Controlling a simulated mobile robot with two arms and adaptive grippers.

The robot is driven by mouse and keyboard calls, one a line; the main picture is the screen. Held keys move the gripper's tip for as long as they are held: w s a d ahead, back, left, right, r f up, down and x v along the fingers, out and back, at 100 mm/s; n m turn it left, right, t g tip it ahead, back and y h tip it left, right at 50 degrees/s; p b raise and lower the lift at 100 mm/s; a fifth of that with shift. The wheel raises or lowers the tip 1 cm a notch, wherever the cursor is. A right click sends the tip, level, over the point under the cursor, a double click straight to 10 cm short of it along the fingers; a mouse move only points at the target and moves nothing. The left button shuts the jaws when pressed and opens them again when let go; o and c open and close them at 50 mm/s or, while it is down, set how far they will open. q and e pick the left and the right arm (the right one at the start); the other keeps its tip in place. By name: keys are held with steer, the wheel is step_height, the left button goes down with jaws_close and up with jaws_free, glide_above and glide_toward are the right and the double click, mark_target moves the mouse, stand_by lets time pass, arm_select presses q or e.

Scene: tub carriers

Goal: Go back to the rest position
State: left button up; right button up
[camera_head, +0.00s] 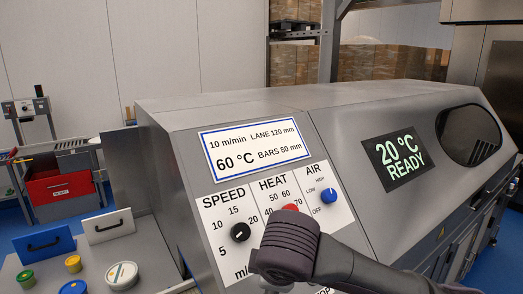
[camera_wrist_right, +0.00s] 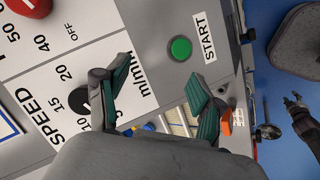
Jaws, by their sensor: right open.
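My right gripper (camera_wrist_right: 158,72) is open and empty in the right wrist view, its two green-padded fingers apart in front of the machine's panel. The black SPEED knob (camera_wrist_right: 79,101) shows just beside one finger. The green START button (camera_wrist_right: 180,48) lies beyond the fingertips. In the head view my right arm's wrist (camera_head: 290,245) crosses the lower panel and hides the gripper's fingers. The black SPEED knob (camera_head: 240,232) is left of it. The red HEAT knob (camera_head: 290,208) is partly covered. A dark jointed piece at the wrist view's right edge may be my left gripper.
The grey machine (camera_head: 225,112) fills the middle, with a blue AIR knob (camera_head: 329,195) and a display (camera_head: 396,161) reading 20 °C READY. A bench with colored round pieces (camera_head: 122,275) stands at left. A red bin (camera_head: 62,190) is behind it. Blue floor shows at left.

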steer(key=s+f, duration=0.1)
steer(key=f, duration=0.1)
steer(key=s+a+f+m+y, duration=0.1)
steer(key=f, duration=0.1)
steer(key=s+f+g+y, duration=0.1)
steer(key=f, duration=0.1)
steer(key=shift+a, duration=0.3)
steer(key=s+d+f+m+g+h, duration=0.25)
steer(key=s+d+f+m, duration=1.05)
steer(key=s+d+f, duration=0.8)
step_height(320, 180, down, 31)
steer(key=b, duration=0.8)
steer(key=s+d+f+g+b, duration=0.1)
steer(key=s+f+b, duration=0.2)
steer(key=s+f, duration=0.6)
steer(key=s+d+f+g+b, duration=0.1)
steer(key=s+f+b, duration=0.2)
steer(key=s+f, duration=0.6)
step_height(320, 180, down, 7)
steer(key=shift+r, duration=0.1)
